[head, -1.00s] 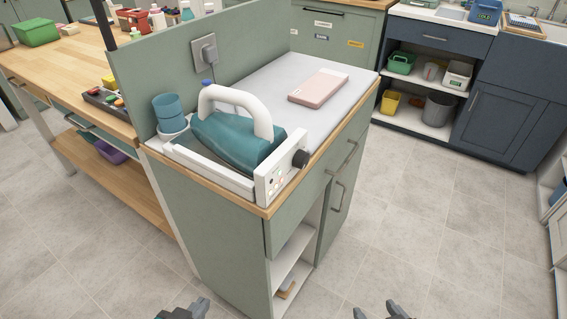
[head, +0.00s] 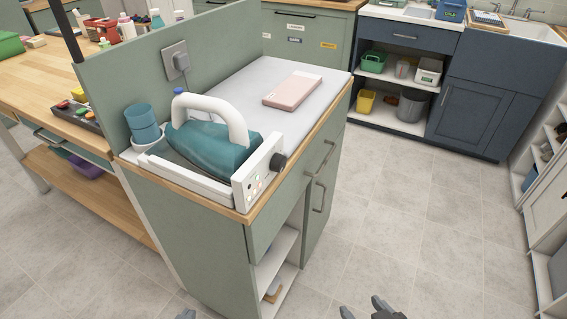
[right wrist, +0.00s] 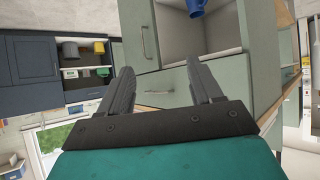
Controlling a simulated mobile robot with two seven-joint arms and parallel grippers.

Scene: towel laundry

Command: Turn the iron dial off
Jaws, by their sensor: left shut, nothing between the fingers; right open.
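A teal iron (head: 210,145) with a white handle sits in a white station on top of a green cabinet. The station's white front panel (head: 258,176) has small lights, and a black dial (head: 278,161) sticks out from its right side. My left gripper (head: 186,315) barely shows at the bottom edge of the head view, well below the iron. My right gripper (head: 366,311) is at the bottom edge, low and to the right of the cabinet, apart from the dial. In the right wrist view its fingers (right wrist: 158,88) are spread, with nothing between them.
A pink box (head: 292,91) lies on the grey pad (head: 255,75) behind the iron. A wooden workbench (head: 40,75) is at the left. The floor (head: 400,220) right of the cabinet is clear.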

